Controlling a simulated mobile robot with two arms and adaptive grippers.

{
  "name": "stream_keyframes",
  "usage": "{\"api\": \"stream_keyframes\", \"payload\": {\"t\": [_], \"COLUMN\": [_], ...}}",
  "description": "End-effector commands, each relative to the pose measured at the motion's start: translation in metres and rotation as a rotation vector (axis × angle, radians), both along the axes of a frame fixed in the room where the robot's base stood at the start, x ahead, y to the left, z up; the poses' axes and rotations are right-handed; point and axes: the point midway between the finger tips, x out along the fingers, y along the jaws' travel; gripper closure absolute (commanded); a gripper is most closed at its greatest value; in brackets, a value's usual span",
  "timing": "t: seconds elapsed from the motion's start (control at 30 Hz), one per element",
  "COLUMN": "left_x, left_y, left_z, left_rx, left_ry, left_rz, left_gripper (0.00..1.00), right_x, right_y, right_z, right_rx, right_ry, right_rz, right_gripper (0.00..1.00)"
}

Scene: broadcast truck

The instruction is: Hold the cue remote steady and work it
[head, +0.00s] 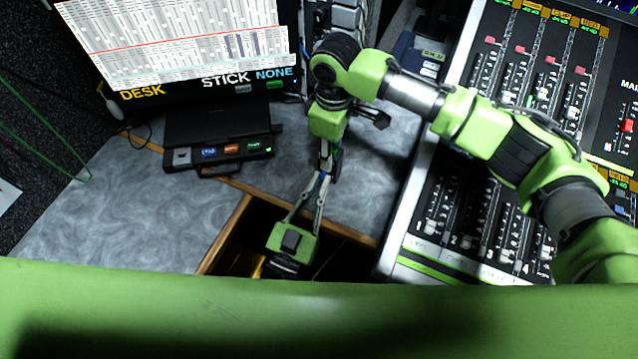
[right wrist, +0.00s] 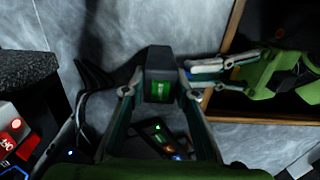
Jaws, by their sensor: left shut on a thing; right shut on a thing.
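The cue remote is a small dark block with a lit green face (right wrist: 160,88), in the middle of the right wrist view. My right gripper (right wrist: 160,100) is shut on it, one finger on each side. My left gripper (right wrist: 190,72) reaches in from the right of that view and is shut on the remote's side. In the head view my right gripper (head: 327,150) points down over the desk, and my left gripper (head: 324,175) reaches up to meet it from the front. The remote is mostly hidden between the fingers there.
A black button box (head: 190,162) with blue, orange and green keys sits on the grey desk (head: 130,215). A monitor (head: 180,45) behind it reads DESK, STICK, NONE. A fader console (head: 480,215) stands right.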

Motion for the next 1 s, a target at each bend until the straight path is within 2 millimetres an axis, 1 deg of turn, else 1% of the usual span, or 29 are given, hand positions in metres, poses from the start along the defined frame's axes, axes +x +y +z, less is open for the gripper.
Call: {"api": "stream_keyframes", "payload": {"t": [0.13,0.17,0.2,0.73,1.0], "left_x": [-0.0003,-0.0003,-0.0002,0.0004,0.0024], "left_y": [0.0009,0.0009,0.0008,0.0000,-0.0020], "left_z": [-0.0025,-0.0025,-0.0024,-0.0007,-0.0061], "left_rx": [0.003,0.003,0.003,-0.002,-0.029], "left_ry": [0.004,0.004,0.004,-0.006,-0.073], "left_rz": [0.000,0.000,0.000,0.001,0.003], "left_gripper": [1.00,0.85,0.75,0.75,0.75], "right_x": [-0.0004,-0.0003,-0.0002,0.0001,0.0001], "right_y": [0.0005,0.0006,0.0005,0.0002,0.0001], "right_z": [0.0003,0.0003,0.0003,0.0002,0.0002], "right_rx": [0.001,0.001,0.001,0.000,0.000], "right_ry": [0.001,0.001,0.001,0.000,0.000], "right_rz": [0.001,0.001,0.001,0.000,0.000], "right_gripper": [0.96,0.96,0.96,0.96,0.96]}}
